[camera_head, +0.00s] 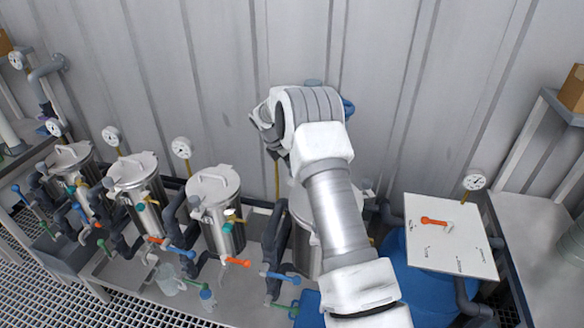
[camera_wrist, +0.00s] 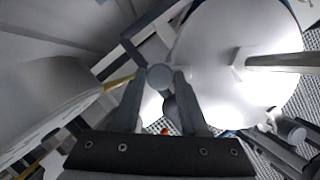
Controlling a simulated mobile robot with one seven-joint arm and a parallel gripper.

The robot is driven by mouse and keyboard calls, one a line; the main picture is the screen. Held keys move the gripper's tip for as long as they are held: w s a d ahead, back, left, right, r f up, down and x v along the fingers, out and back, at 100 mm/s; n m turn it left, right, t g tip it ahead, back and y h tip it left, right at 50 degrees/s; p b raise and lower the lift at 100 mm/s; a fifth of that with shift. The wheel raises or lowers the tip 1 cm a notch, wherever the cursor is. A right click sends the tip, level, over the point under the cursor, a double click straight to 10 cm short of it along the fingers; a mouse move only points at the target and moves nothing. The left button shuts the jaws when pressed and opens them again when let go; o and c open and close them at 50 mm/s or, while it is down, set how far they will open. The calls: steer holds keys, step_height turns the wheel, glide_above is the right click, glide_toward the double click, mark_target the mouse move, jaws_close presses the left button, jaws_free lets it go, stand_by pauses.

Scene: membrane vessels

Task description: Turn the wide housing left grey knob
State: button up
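A round grey knob end (camera_wrist: 160,77) shows in the wrist view beside a wide, bright steel housing lid (camera_wrist: 225,65) with a bar handle. My gripper (camera_wrist: 161,73) has its two dark fingers apart, with the grey knob end between or just beyond the tips. I cannot tell whether either finger touches it. In the head view the wide housing (camera_head: 300,205) is largely hidden behind my arm, and the knob is hidden too. My gripper hangs over the back of that housing there, its fingers mostly out of sight.
Several narrower steel vessels (camera_head: 215,185) with gauges and coloured valve handles stand to the left. A white panel (camera_head: 450,245) with an orange handle (camera_head: 433,221) is at right. A corrugated wall (camera_head: 200,60) rises close behind. Pipes crowd the housings.

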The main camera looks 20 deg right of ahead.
steer(key=o, duration=0.4)
steer(key=v, duration=1.7)
steer(key=shift+r+b, duration=0.25)
steer(key=shift+b, duration=0.05)
